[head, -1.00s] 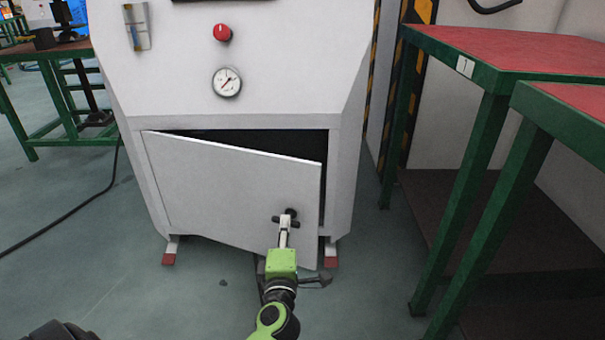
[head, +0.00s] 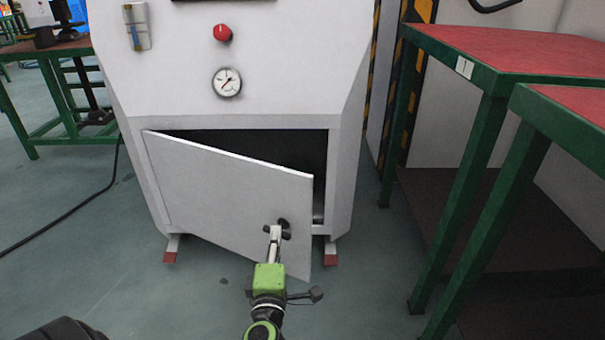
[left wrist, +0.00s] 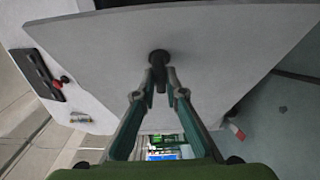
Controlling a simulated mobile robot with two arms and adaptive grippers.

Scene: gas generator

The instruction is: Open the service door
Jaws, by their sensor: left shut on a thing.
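The service door (head: 220,195) is a light grey panel low on the front of the white generator cabinet. It stands partly open, its right edge swung out toward me and its left edge at the frame, with a dark gap (head: 300,152) above and to its right. A black handle (head: 283,226) sits near its right edge. My left gripper (head: 276,232) is shut on the handle; the left wrist view shows the fingers (left wrist: 162,84) around the dark handle (left wrist: 158,62) on the door (left wrist: 205,45). My right gripper does not show.
The cabinet (head: 290,60) carries a red knob (head: 222,32) and a round gauge (head: 227,82). Green-framed tables with red tops (head: 520,52) stand close on the right. A black cable (head: 70,212) lies on the floor at left. The floor before the door is clear.

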